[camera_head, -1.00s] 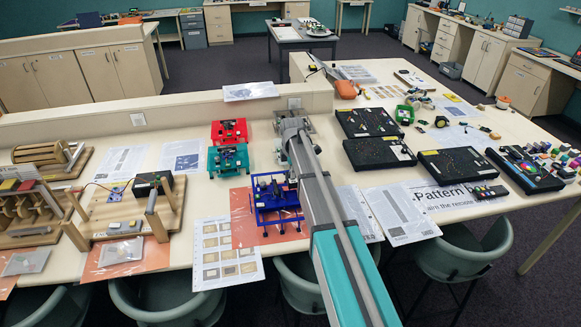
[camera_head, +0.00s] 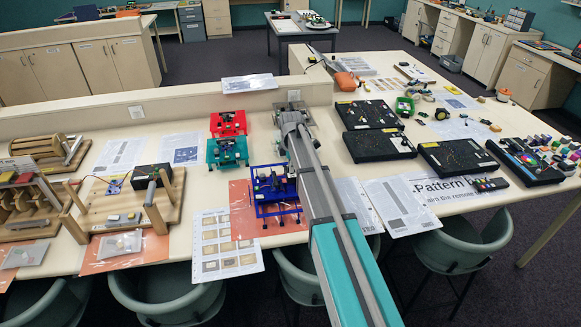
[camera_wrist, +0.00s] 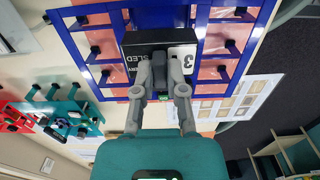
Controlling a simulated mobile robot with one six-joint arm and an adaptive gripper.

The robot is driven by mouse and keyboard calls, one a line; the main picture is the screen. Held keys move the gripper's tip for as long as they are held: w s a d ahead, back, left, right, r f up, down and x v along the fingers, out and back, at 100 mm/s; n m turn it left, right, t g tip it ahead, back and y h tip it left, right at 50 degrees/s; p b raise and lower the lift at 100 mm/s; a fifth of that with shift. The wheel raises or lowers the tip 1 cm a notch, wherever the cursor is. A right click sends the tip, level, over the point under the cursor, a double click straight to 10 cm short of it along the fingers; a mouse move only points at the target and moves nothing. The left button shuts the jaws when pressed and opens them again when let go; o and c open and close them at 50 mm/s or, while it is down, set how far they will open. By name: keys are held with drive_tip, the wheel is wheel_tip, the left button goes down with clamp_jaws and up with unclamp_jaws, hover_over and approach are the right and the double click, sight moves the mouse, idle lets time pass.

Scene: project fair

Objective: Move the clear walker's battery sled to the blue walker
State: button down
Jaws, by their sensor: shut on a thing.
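The battery sled (camera_wrist: 143,46) is a black block with a white label marked "3" and the letters "SLED". My gripper (camera_wrist: 166,84) is shut on its near side. In the wrist view the sled lies over the middle of the blue walker (camera_wrist: 92,20), inside its frame; I cannot tell whether it rests on the deck. The blue walker also shows in the head view (camera_head: 283,211), standing on an orange mat left of my arm. My gripper is mostly hidden there. The clear walker (camera_head: 293,106) is a greyish frame behind, partly covered by my arm.
A teal walker (camera_head: 227,152) and a red walker (camera_head: 228,123) stand behind and left of the blue one. A wooden rig (camera_head: 130,205) is further left. Black boards (camera_head: 378,146) lie right of my arm. A printed sheet (camera_head: 226,243) lies near the front edge.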

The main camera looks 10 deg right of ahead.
drive_tip(key=shift+f+b, duration=2.65)
drive_tip(key=shift+f, duration=0.25)
drive_tip(key=shift+r, duration=0.2)
drive_tip(key=shift+f+b, duration=0.9)
drive_tip(key=shift+f, duration=0.2)
idle(0.9)
idle(0.3)
drive_tip(key=c, duration=0.6)
unclamp_jaws()
drive_tip(key=shift+r, duration=0.2)
drive_tip(key=shift+r+p, duration=3.55)
drive_tip(key=shift+p, duration=0.2)
